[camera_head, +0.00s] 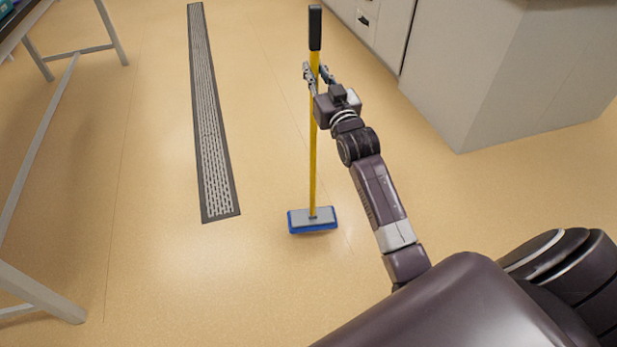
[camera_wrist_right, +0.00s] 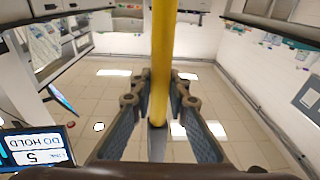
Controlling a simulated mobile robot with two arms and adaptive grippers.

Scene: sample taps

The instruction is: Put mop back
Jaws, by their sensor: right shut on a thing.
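The mop has a yellow pole (camera_head: 313,150), a black grip (camera_head: 315,27) at its top and a grey and blue head (camera_head: 312,220) low over the floor. It is upright. I cannot tell whether the head touches the floor. My right gripper (camera_head: 317,76) is shut on the pole just below the black grip. In the right wrist view the pole (camera_wrist_right: 163,60) runs between the two fingers of my right gripper (camera_wrist_right: 159,100). My left gripper is not in view.
A long floor drain grate (camera_head: 212,130) lies left of the mop. A metal-legged table (camera_head: 40,130) stands at the left edge. A grey cabinet block (camera_head: 490,75) and drawers (camera_head: 368,20) stand at the upper right. The tan floor around the mop is clear.

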